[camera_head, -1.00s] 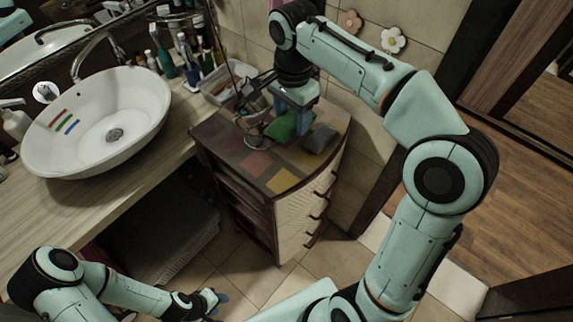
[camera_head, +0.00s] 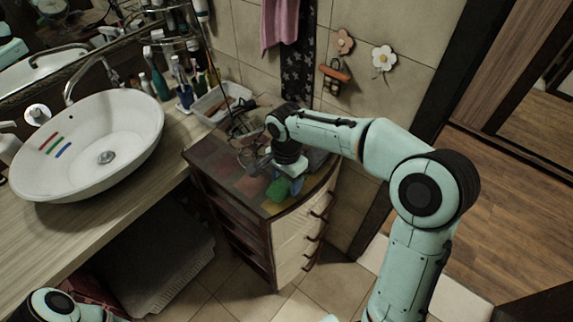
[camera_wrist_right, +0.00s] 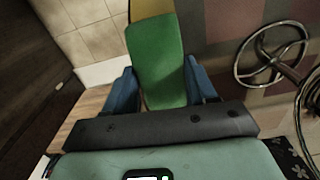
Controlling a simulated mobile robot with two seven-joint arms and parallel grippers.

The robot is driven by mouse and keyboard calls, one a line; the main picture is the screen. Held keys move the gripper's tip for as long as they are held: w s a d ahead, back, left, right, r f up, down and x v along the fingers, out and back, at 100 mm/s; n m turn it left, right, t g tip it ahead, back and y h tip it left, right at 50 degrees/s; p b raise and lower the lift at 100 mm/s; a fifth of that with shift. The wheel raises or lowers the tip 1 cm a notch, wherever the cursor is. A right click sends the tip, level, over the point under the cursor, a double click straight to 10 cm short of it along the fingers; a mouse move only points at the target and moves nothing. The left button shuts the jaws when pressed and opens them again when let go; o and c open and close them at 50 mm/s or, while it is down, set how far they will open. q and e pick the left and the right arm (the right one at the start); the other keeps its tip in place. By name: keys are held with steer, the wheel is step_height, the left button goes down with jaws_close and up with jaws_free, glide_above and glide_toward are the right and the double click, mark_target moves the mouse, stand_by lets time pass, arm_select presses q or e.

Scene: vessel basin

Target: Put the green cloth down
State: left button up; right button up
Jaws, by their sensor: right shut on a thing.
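The green cloth (camera_head: 278,190) is a small folded pad at the front part of the cabinet top (camera_head: 222,163), which has coloured squares. My right gripper (camera_head: 292,182) points down there and is shut on the cloth. In the right wrist view the cloth (camera_wrist_right: 157,62) sits between the blue fingers of the gripper (camera_wrist_right: 162,88), over a yellow square (camera_wrist_right: 148,8). I cannot tell whether the cloth touches the top. My left gripper is out of view.
A wire stand with a wheel-like ring (camera_wrist_right: 268,55) stands close beside the cloth. A white basket (camera_head: 222,102) and the counter with a round basin (camera_head: 88,140) are at left. A wall and flower hooks (camera_head: 384,58) are behind. The floor drops away in front of the cabinet.

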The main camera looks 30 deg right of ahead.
mark_target(286, 181)
steer(key=shift+f, duration=1.4)
steer(key=shift+f, duration=0.3)
steer(key=o, duration=0.9)
steer(key=shift+r, duration=0.1)
steer(key=shift+o, duration=0.2)
